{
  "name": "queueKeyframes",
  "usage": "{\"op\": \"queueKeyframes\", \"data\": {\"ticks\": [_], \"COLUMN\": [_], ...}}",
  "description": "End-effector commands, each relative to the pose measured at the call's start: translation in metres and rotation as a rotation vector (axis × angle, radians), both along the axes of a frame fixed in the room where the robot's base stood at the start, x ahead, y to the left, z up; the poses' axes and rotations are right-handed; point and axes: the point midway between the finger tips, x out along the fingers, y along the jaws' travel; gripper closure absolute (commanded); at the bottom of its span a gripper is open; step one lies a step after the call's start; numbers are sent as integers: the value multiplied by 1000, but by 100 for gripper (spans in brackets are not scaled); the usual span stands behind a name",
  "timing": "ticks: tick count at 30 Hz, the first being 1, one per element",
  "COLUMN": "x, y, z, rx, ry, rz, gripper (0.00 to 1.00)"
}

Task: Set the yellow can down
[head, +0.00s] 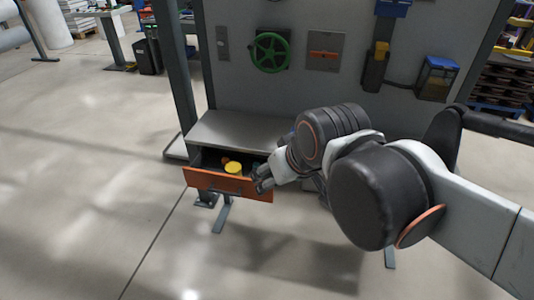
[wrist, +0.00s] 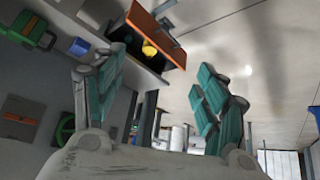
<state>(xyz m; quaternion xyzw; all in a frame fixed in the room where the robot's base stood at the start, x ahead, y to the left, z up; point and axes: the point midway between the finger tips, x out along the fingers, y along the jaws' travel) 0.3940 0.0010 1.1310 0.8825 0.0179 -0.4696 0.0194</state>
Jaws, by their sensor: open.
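The yellow can (head: 234,168) stands inside the open drawer (head: 228,185), behind its orange front. It also shows in the wrist view (wrist: 150,49), beyond my fingers and apart from them. My gripper (head: 262,182) is at the right end of the drawer in the head view, close to the orange front. In the wrist view my gripper (wrist: 163,85) has its two teal-padded fingers spread wide with nothing between them. The can's lower part is hidden by the drawer front in the head view.
A small orange-brown item (head: 225,159) lies in the drawer behind the can. A grey cabinet top (head: 245,132) sits above the drawer. The panel behind bears a green valve wheel (head: 270,52) and an orange-handled lever (head: 323,54). The floor (head: 90,190) at left is clear.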

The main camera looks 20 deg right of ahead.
Motion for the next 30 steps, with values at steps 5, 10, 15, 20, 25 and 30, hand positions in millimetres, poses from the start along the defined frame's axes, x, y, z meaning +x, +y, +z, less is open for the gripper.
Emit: {"op": "queueKeyframes", "data": {"ticks": [5,10,15,20,25,30], "x": [-24,-29,-28,-28,-28,-28], "y": [-1,-1,-1,-1,-1,-1], "z": [-11,-14,-13,-13,-13,-14], "rx": [14,18,18,18,18,18], "ry": [-23,-29,-29,-29,-29,-29], "rz": [-39,-51,-51,-50,-50,-50], "gripper": [34,34,34,34,34,34]}}
